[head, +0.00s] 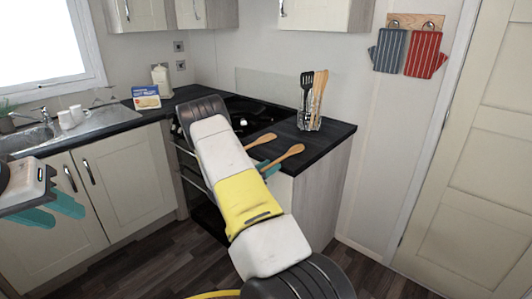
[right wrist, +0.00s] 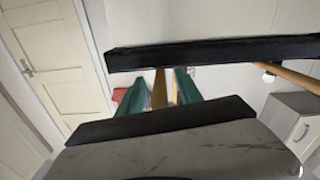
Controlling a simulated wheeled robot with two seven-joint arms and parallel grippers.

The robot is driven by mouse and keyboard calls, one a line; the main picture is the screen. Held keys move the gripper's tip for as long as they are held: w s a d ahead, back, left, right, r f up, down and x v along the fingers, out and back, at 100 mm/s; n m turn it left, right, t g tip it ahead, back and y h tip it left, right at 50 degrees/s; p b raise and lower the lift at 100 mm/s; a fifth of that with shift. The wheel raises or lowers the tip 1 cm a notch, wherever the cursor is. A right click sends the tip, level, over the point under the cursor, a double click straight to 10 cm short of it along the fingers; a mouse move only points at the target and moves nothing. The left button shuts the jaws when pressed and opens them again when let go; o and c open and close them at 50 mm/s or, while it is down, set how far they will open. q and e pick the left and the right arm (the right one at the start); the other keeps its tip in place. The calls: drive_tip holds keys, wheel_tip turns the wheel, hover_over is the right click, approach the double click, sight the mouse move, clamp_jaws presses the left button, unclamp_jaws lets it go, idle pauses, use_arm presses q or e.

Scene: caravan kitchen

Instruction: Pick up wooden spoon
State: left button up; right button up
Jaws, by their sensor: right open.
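In the right wrist view, one wooden handle (right wrist: 160,88) lies between the teal fingers of my right gripper (right wrist: 160,95), which is open. The other wooden handle (right wrist: 292,74) is off to the right there. My left gripper (head: 55,207) is at the left edge, partly cut off, with teal fingers.
A utensil holder (head: 309,121) with a black spatula and wooden tools stands on the dark counter (head: 337,130). The counter edge (right wrist: 215,50) crosses the right wrist view close to the fingers. A hob, sink (head: 35,138) and box (head: 146,97) are further left.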

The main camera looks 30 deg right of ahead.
drive_tip(key=shift+w+d, duration=0.15)
drive_tip(key=shift+d, duration=0.15)
clamp_jaws()
drive_tip(key=shift+r, duration=0.1)
drive_tip(key=shift+r, duration=0.85)
drive_tip(key=shift+s+a+r, duration=0.1)
drive_tip(key=shift+s+r, duration=0.1)
drive_tip(key=shift+r, duration=0.25)
drive_tip(key=shift+s+a+r, duration=0.1)
drive_tip(key=shift+s+r, duration=0.1)
drive_tip(key=shift+r, duration=0.25)
drive_tip(key=s+a+r, duration=0.1)
drive_tip(key=s+a, duration=0.3)
drive_tip(key=s, duration=1)
drive_tip(key=shift+s+r, duration=0.2)
drive_tip(key=shift+s, duration=0.15)
drive_tip(key=c, duration=0.9)
unclamp_jaws()
clamp_jaws()
